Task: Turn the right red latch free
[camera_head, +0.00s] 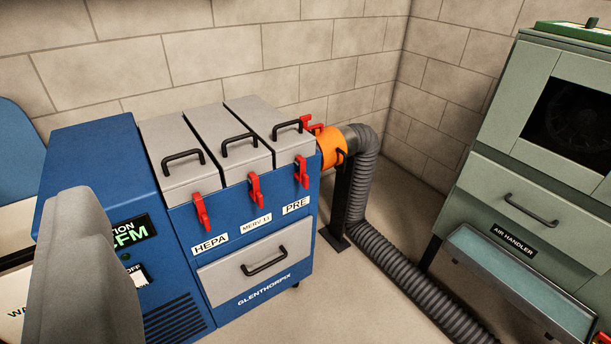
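The blue filter machine (240,195) has red latches on its front top edge. The rightmost front latch (301,172) hangs down above the PRE label. The middle latch (254,187) is above MERV 11, and the left latch (201,212) is above HEPA. Another red lever (316,128) shows by the orange duct collar (331,146) on the machine's right side; its far part is hidden. A blurred grey part of my gripper (88,265) fills the lower left, well apart from the latches. Its fingertips cannot be made out.
A ribbed grey hose (400,280) runs from the collar down across the floor, by a black post (341,205). A green air handler (540,170) with an open tray (520,280) stands at right. Bare floor lies in front of the blue machine.

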